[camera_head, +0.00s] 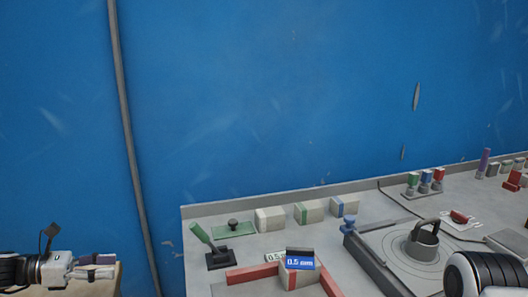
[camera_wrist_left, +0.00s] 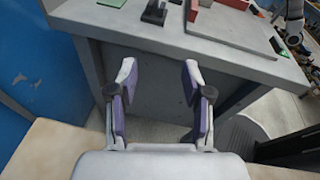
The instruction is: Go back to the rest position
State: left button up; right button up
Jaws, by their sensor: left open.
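My left gripper (camera_head: 112,266) is at the lower left of the head view, apart from the grey bench (camera_head: 195,275) and to its left. In the left wrist view the gripper (camera_wrist_left: 158,78) has its two purple-and-grey fingers spread, with nothing between them. The bench front (camera_wrist_left: 160,50) lies beyond the fingertips. My right arm shows at the lower right of the head view as a white and black link; its gripper is out of the picture.
A beige surface (camera_head: 98,285) lies below my left gripper. The bench holds a green-handled lever (camera_head: 210,248), red bars (camera_head: 255,274), a blue "0.5 mm" block (camera_head: 299,263), several pale blocks (camera_head: 270,219) and a ringed plate with a grey handle (camera_head: 424,240). A blue wall (camera_head: 260,100) stands behind.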

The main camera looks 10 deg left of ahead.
pick_arm(q)
jog(key=s+d+f+m+g+y, duration=0.2)
jog(key=s+d+f+g, duration=0.2)
jog(key=d+f+g, duration=0.45)
jog(key=s+d+f+m+g+y+p, duration=0.1)
jog(key=s+d+f+m+g+y, duration=0.3)
jog(key=s+d+f, duration=0.8)
jog(key=s+f+m+t+y+p, duration=0.1)
jog(key=s+f+m+y, duration=0.3)
jog(key=s+m, duration=0.35)
jog(key=s+f+m+t+y, duration=0.1)
jog(key=s+f+m+y, duration=0.25)
jog(key=s+m, duration=0.45)
jog(key=w+m, duration=0.1)
jog(key=w+m+t, duration=0.1)
jog(key=w+m, duration=0.1)
jog(key=w+f+m+t, duration=0.1)
jog(key=w, duration=0.1)
jog(key=shift+d+h, duration=0.15)
jog(key=shift+h, duration=0.1)
pick_arm(e)
jog(key=shift+w+d+r, duration=0.1)
jog(key=shift+d+r, duration=0.05)
jog(key=shift+r, duration=0.3)
jog(key=shift+w+d+r, duration=0.1)
jog(key=shift+r, duration=0.3)
